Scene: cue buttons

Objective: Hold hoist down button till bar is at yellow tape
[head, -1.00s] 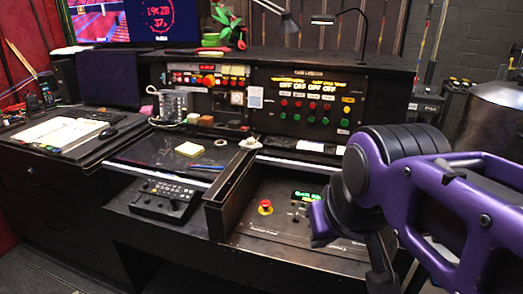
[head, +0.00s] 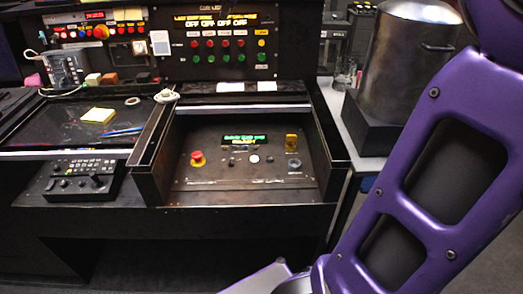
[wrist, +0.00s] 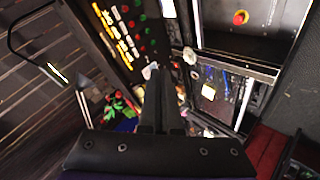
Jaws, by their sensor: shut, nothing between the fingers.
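The recessed control panel (head: 245,183) stands in the middle of the head view. I cannot read which control is hoist down. My gripper (wrist: 154,70) shows in the wrist view, shut and empty, apart from the panel. The red button (wrist: 240,17) is at the top right there. I cannot make out the bar or the yellow tape.
A raised frame (head: 153,150) borders the recess. An upright panel (head: 215,45) with red and green buttons stands behind it. A black control box (head: 70,183) is at left, a metal drum (head: 405,60) at right. My purple arm crosses the right side.

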